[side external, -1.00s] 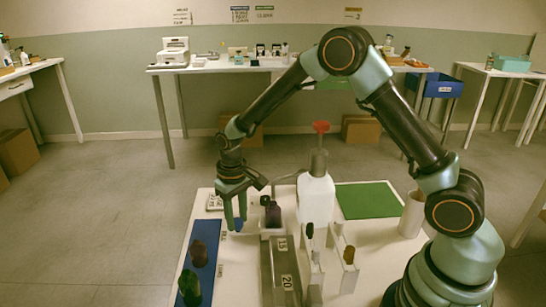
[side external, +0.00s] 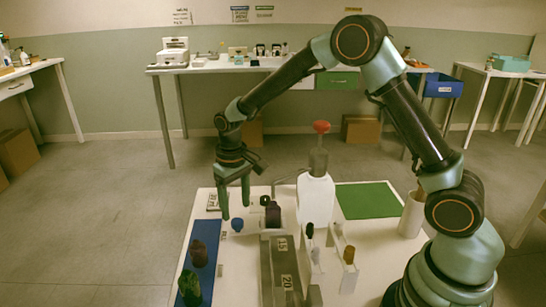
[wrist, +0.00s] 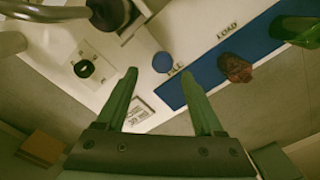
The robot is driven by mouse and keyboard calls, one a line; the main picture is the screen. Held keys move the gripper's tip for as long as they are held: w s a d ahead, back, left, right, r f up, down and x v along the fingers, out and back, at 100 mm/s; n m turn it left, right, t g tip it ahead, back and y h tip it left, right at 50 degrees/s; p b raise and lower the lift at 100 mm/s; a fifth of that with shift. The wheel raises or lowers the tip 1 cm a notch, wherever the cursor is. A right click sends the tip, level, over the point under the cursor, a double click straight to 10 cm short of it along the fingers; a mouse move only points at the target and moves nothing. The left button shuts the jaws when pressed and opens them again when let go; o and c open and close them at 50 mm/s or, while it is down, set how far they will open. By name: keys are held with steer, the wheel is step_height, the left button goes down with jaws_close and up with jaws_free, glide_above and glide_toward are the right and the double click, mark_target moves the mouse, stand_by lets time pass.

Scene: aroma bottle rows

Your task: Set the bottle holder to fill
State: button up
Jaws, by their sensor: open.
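My gripper (side external: 235,212) is open and empty in the side view, above the table's left part. In the wrist view its green fingers (wrist: 158,72) are spread apart. A round blue piece (side external: 237,225) sits on the white table below the fingers; it also shows in the wrist view (wrist: 163,62), beside the FILL label (wrist: 175,71). A LOAD label (wrist: 227,28) lies farther along the blue strip (wrist: 205,80). I cannot tell which piece sets the holder.
A brown bottle (side external: 199,253) and a green one (side external: 189,287) are on the blue strip. A grey numbered rail (side external: 283,265) runs toward the front. A green mat (side external: 368,200) lies back right.

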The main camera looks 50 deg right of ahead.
step_height(320, 180, up, 8)
steer(key=shift+r, duration=0.15)
stand_by(0.4)
steer(key=s+d+r+t, duration=0.2)
steer(key=s+r, duration=0.2)
steer(key=s, duration=0.4)
steer(key=s+d+r+t, duration=0.3)
steer(key=s+r, duration=0.2)
steer(key=s, duration=0.4)
steer(key=shift+d+r+t, duration=0.15)
steer(key=shift+t, duration=0.15)
